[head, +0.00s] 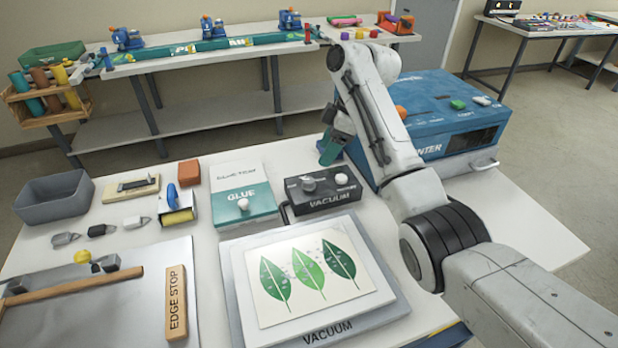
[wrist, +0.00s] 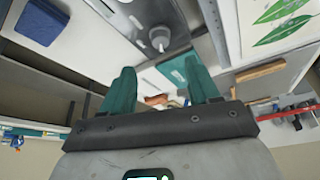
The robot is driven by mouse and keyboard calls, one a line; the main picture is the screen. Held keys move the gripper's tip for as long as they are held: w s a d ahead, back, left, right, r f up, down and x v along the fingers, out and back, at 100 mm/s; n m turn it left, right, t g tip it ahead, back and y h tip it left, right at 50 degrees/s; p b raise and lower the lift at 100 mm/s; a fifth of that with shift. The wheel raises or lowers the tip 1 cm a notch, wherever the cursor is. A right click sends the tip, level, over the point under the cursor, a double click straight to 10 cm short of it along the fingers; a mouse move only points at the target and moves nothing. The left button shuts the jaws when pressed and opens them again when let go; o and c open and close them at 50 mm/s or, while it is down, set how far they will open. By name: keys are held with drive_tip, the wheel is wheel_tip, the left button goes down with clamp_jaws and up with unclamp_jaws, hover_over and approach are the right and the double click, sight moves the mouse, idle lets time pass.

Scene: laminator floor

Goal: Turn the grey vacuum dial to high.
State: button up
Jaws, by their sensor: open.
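The grey vacuum dial (head: 309,184) is a round knob on top of the dark VACUUM box (head: 325,201), near the middle of the table in the head view. In the wrist view the dial (wrist: 160,38) shows near the top centre, on the grey box face. My gripper (head: 332,148) hangs behind and slightly right of the box, with its teal fingers pointing down. In the wrist view its fingers (wrist: 163,82) are spread apart with nothing between them. The dial is beyond the fingertips and apart from them. The dial's setting is too small to read.
A GLUE box (head: 245,212) with a white knob stands left of the VACUUM box. A VACUUM plate (head: 396,297) with a leaf print lies in front. A blue printer (head: 455,140) stands close on the right. A roller (head: 179,216) and grey bin (head: 55,202) are left.

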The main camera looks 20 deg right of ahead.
sight(309, 180)
drive_tip(key=x, duration=1)
drive_tip(key=shift+f+p, duration=0.1)
drive_tip(key=shift+p, duration=0.25)
drive_tip(key=shift+c, duration=0.4)
drive_tip(key=c, duration=0.9)
